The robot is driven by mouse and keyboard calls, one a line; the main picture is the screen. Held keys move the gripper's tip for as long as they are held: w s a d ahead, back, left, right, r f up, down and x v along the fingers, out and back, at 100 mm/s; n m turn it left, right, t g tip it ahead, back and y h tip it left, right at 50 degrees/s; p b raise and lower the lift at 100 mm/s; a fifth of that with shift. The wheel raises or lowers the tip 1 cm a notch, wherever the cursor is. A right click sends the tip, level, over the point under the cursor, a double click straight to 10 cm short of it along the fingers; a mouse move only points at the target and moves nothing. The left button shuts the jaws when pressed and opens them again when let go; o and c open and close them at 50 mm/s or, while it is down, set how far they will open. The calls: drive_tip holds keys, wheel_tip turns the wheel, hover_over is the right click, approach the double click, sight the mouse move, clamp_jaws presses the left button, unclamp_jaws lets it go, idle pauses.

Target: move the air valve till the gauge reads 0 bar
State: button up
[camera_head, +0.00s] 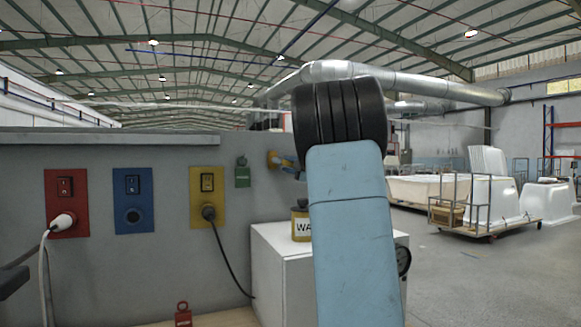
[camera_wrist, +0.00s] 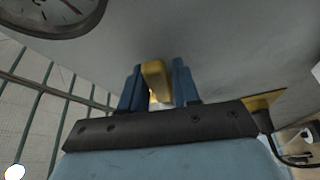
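The yellow valve handle (camera_head: 273,159) is at the top of the grey panel. In the wrist view the handle (camera_wrist: 155,80) lies between my two blue fingers, with no clear gap on either side. My gripper (camera_wrist: 157,88) looks shut on it. In the head view my blue arm hides most of my gripper (camera_head: 289,163); part of a blue finger shows beside the handle.
Red (camera_head: 68,203), blue (camera_head: 133,200) and yellow (camera_head: 207,197) socket plates line the panel; cables hang from the red and yellow ones. A yellow canister (camera_head: 300,222) stands on a white box (camera_head: 279,266). White tub shells on carts (camera_head: 487,205) stand on open floor at right.

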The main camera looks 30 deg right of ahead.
clamp_jaws()
idle(0.3)
drive_tip(key=shift+r+n, duration=0.15)
drive_tip(key=shift+n, duration=0.25)
drive_tip(key=shift+o, duration=1.7)
unclamp_jaws()
drive_tip(key=v, duration=1.3)
drive_tip(key=shift+s, duration=0.35)
